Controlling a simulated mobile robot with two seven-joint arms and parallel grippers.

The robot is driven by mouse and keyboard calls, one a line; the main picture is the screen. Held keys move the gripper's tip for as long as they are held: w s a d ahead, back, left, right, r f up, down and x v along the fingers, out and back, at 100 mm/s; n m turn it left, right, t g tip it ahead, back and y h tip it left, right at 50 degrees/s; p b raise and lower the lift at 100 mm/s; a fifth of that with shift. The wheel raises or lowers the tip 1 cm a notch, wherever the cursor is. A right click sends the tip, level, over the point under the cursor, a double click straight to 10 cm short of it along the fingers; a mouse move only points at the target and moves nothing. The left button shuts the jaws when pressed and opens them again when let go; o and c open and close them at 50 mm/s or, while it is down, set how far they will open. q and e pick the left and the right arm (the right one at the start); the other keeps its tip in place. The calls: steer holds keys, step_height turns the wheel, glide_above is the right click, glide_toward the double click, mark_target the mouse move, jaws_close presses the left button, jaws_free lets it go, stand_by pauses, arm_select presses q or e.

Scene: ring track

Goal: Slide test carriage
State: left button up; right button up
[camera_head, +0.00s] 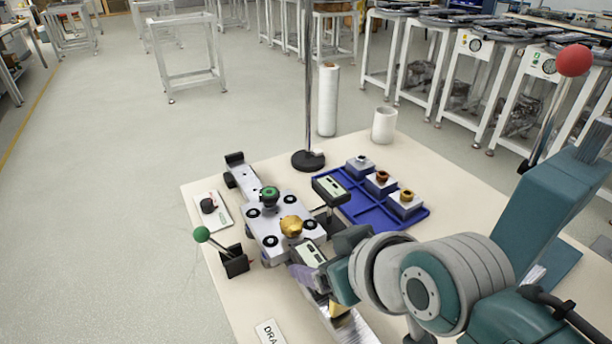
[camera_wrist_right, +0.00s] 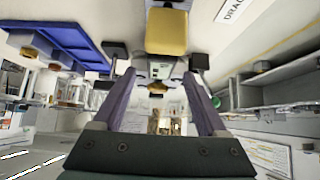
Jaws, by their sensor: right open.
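The test carriage (camera_head: 270,238) is a pale flat block with black round pads or wheels. It sits on a silver track (camera_head: 244,180) that runs from far left to near right. A green knob (camera_head: 269,194) and a gold knob (camera_head: 291,226) are on top of it. My right gripper (camera_head: 304,279) is at the carriage's near end, largely hidden by its own wrist. In the right wrist view its fingers (camera_wrist_right: 166,82) are spread, with grey and white track parts between and beyond them; contact cannot be told. My left gripper is not in view.
A yellow block (camera_wrist_right: 166,32) shows at the track's near end. A green-balled lever (camera_head: 202,235) stands left of the carriage. A blue tray (camera_head: 362,212) with several knobbed blocks lies to its right. A pole base (camera_head: 308,160) stands at the table's back.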

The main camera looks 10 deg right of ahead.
steer(key=p+v, duration=0.1)
steer(key=v, duration=0.5)
steer(key=shift+p, duration=0.35)
steer(key=s+d+r+m+g+h+p, duration=0.15)
steer(key=s+d+r, duration=0.25)
steer(key=s, duration=0.5)
steer(key=s+d+r+m+g+h+p, duration=0.1)
steer(key=s+d+r+g+p, duration=0.15)
steer(key=s+d+r, duration=0.45)
step_height(320, 180, up, 36)
steer(key=s+a+p, duration=0.2)
steer(key=p, duration=3.5)
steer(key=shift+g+p, duration=0.35)
steer(key=shift+g, duration=0.05)
steer(key=shift+s+a+f+n, duration=0.1)
steer(key=shift+f+n, duration=0.1)
steer(key=shift+n, duration=0.05)
